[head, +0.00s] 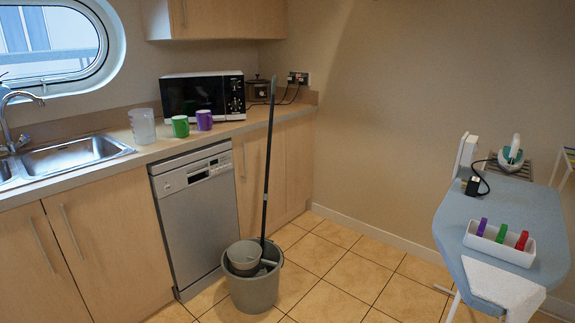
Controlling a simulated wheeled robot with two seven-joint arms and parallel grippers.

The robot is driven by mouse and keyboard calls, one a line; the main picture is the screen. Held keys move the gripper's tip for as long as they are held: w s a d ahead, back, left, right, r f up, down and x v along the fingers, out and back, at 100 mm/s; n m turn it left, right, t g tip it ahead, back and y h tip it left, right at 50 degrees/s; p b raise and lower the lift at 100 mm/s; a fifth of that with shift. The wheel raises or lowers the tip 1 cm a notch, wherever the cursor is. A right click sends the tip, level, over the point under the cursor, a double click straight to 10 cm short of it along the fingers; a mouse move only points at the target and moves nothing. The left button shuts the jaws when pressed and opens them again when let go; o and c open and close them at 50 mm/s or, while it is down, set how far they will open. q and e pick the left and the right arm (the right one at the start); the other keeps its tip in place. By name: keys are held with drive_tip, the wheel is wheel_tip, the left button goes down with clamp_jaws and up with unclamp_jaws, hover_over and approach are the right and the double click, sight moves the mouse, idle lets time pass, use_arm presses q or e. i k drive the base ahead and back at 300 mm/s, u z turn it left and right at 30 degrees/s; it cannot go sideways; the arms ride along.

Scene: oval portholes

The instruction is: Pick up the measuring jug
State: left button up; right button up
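The measuring jug (143,126) looks like a translucent, whitish upright container. It stands on the wooden worktop (150,149), right of the sink and left of a green mug (180,126). No handle or markings can be made out on it at this size. Neither of my grippers shows in the head view.
A purple mug (204,120) and a microwave (203,95) stand further right on the worktop. The sink (75,154) is on the left. A mop bucket (252,286) with an upright handle stands before the dishwasher (195,215). An ironing board (480,220) is at right.

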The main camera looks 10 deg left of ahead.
sight(142, 120)
drive_tip(key=u, duration=0.65)
drive_tip(key=i, duration=2.4)
drive_tip(key=u, duration=1.1)
